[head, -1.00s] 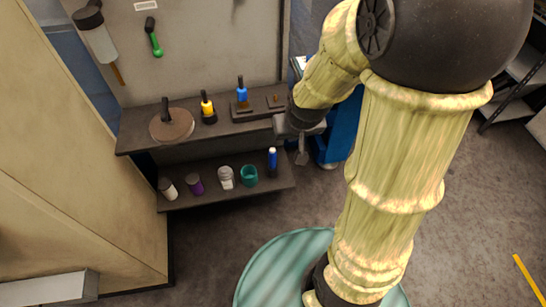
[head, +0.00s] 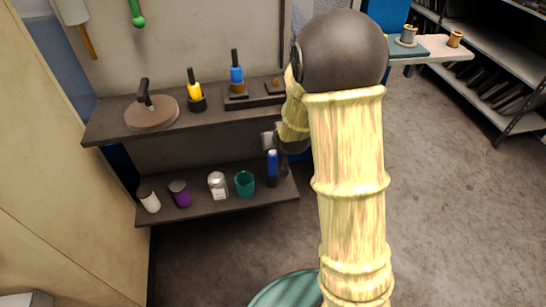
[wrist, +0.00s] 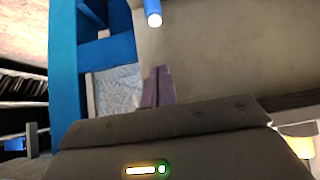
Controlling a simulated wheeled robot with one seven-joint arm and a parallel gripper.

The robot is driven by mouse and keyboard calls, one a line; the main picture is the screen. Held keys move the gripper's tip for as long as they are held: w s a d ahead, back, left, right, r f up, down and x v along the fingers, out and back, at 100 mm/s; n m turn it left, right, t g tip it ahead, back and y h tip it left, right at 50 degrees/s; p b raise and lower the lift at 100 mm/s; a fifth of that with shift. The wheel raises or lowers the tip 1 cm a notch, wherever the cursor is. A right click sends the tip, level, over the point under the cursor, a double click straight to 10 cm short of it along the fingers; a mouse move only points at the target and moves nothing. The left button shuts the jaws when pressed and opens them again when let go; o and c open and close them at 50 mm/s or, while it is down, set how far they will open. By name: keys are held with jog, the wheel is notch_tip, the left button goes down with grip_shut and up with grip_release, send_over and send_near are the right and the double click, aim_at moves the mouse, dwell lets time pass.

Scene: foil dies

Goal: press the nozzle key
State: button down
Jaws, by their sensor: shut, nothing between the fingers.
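A slim blue can (head: 272,170) with a white top stands at the right end of the lower shelf (head: 225,208). The white top (head: 272,153) looks like the nozzle key, though I cannot be sure. In the wrist view a blue cylinder with a white end (wrist: 153,19) shows at the top edge, ahead of my fingertips and apart from them. My gripper (wrist: 159,74) is shut and empty, its two fingers side by side. In the head view my arm hangs close to the right of the can, and my fingertips are not clearly visible.
A teal cup (head: 245,185), a glass jar (head: 218,186), a purple jar (head: 180,194) and a white jar (head: 149,201) stand left of the can. The upper shelf (head: 110,122) holds handled tools and a round disc (head: 152,112).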

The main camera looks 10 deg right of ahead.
jog(key=shift+r, duration=0.1)
jog(key=b, duration=0.2)
send_over(272, 152)
jog(key=s, duration=0.1)
notch_tip(272, 152, down, 7)
jog(key=shift+f+b, duration=0.8)
jog(key=shift+f, duration=1.25)
